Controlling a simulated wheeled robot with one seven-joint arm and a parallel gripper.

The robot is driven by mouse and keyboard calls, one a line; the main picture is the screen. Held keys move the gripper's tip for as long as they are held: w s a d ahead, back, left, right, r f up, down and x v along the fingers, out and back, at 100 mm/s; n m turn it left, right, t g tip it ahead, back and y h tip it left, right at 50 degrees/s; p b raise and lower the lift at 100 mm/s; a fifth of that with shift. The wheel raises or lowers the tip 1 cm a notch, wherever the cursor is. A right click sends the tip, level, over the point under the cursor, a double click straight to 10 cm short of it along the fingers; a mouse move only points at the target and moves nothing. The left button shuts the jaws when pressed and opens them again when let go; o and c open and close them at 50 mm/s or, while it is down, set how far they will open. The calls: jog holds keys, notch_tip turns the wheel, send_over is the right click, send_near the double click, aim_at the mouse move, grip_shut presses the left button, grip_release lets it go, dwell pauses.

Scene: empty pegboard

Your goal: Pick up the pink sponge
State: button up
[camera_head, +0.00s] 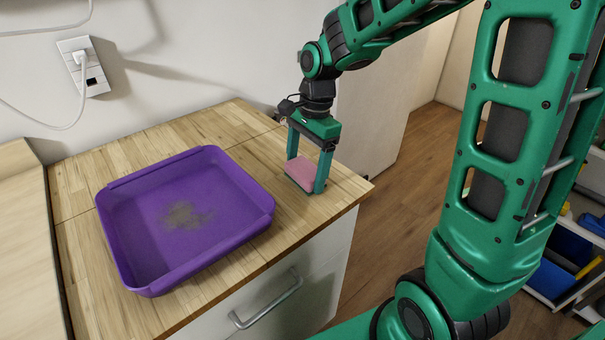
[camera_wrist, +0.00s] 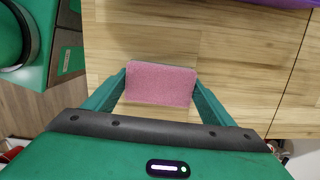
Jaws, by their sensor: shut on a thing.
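The pink sponge (camera_head: 302,172) is between the fingers of my gripper (camera_head: 306,174), over the wooden counter near its right end. In the wrist view the sponge (camera_wrist: 161,83) shows its pink face, with a finger of my gripper (camera_wrist: 160,88) against each side. The gripper is shut on the sponge and points down. The sponge is at or just above the counter; I cannot tell whether it touches the wood.
A purple tray (camera_head: 262,205) with a dark dirt patch inside stands on the wooden counter (camera_head: 322,212), left of my gripper. A cabinet drawer with a metal handle (camera_head: 268,298) is below. A wall socket (camera_head: 84,68) with a plugged cable is at the upper left.

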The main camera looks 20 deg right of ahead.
aim_at(301, 170)
jog(key=shift+r, duration=0.55)
jog(key=r, duration=0.3)
jog(key=shift+s+a+r, duration=0.15)
jog(key=shift+a+r, duration=0.1)
jog(key=shift+a, duration=0.05)
jog(key=s+a+r, duration=0.5)
jog(key=a+r, duration=0.1)
jog(key=a, duration=0.3)
jog(key=shift+s+a+r, duration=0.25)
jog(key=shift+s, duration=0.1)
